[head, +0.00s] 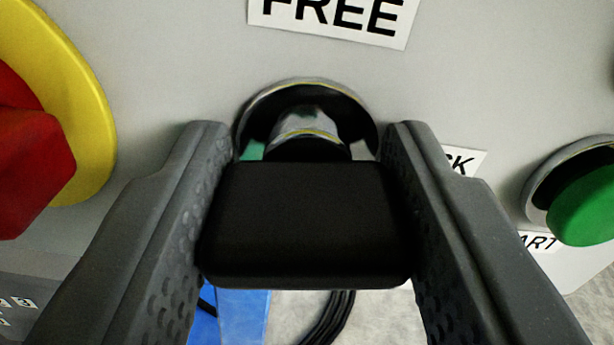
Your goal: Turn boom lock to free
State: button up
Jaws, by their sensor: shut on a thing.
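The boom lock is a black block-shaped key head (305,225) on a round metal lock cylinder (308,132) set in the grey panel. A white label reading "FREE" (335,18) is above it. A second label, partly hidden and ending in "CK" (464,161), is to its right. My gripper (307,215) has one finger on each side of the black head and is shut on it. The head's broad face is toward me, with its long side level. The lower part of the cylinder is hidden behind the head.
A red knob (35,150) on a yellow disc (85,110) is close to my left finger. A green button (585,205) with a label ending in "ART" (538,242) is at the right. Below the panel are a blue object (240,318) and black cables (328,318).

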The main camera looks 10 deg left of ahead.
jog(key=n, duration=0.4)
jog(key=shift+a+f+p, duration=0.1)
jog(key=shift+p, duration=0.25)
jog(key=n, duration=0.4)
jog(key=shift+f+b, duration=0.1)
jog(key=shift+b, duration=0.3)
jog(key=n+b, duration=0.2)
jog(key=n, duration=0.1)
jog(key=n+b, duration=0.1)
jog(key=shift+s+a+f+n, duration=0.1)
jog(key=shift+f+n, duration=0.15)
jog(key=shift+n, duration=0.05)
jog(key=n+b, duration=0.3)
jog(key=shift+a+f+n, duration=0.1)
jog(key=shift+n, duration=0.2)
jog(key=o, duration=1)
jog(key=shift+a, duration=0.1)
jog(key=shift+r, duration=0.2)
jog(key=shift+s+d, duration=0.1)
jog(key=shift+d, duration=0.1)
